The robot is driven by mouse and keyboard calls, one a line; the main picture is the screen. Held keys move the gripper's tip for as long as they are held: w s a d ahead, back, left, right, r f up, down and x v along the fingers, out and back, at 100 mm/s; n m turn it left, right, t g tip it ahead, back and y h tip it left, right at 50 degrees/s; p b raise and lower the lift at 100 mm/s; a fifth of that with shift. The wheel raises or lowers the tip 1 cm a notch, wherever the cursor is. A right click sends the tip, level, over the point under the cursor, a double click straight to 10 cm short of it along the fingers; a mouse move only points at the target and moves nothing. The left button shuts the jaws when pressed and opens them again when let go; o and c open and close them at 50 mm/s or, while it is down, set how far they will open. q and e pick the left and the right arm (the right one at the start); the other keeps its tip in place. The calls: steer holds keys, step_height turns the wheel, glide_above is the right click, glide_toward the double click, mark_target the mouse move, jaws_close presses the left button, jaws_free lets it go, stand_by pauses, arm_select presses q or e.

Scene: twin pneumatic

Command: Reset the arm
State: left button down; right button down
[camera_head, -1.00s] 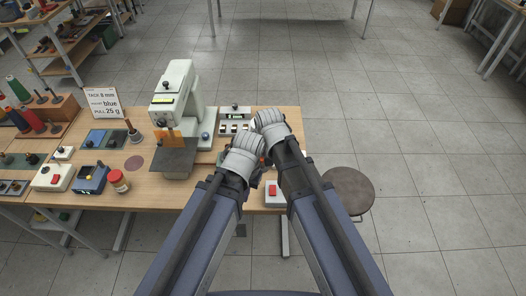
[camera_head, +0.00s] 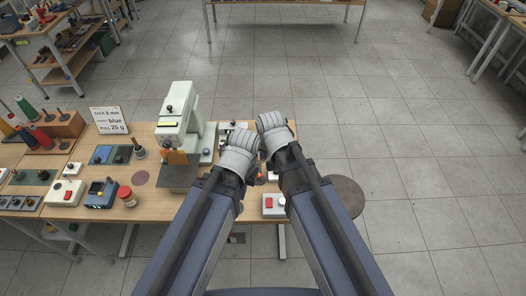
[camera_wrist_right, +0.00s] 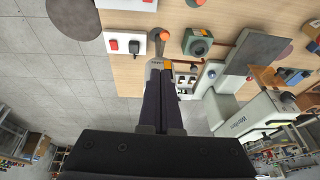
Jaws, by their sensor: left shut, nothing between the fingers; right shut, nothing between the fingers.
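My left gripper (camera_head: 240,154) is the lower of two pale grey, rounded grippers in the head view, and its fingers are shut and empty. My right gripper (camera_head: 273,130) is just above and to the right of it, also shut and empty. Both show over the right end of the wooden bench (camera_head: 150,202). In the right wrist view my right gripper (camera_wrist_right: 164,75) is a dark, narrow pair of closed fingers. It shows in front of the bench edge and a small panel. In the head view the grippers hide part of the bench's right end.
A pale sewing-type machine (camera_head: 178,115) stands left of my grippers. A red-button box (camera_head: 273,205) is below them near the bench's front edge. A round stool (camera_head: 347,196) is right of the bench.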

arm_select(q)
steer(key=shift+r, duration=0.5)
arm_select(e)
steer(key=shift+s+r, duration=0.2)
steer(key=shift+r, duration=0.35)
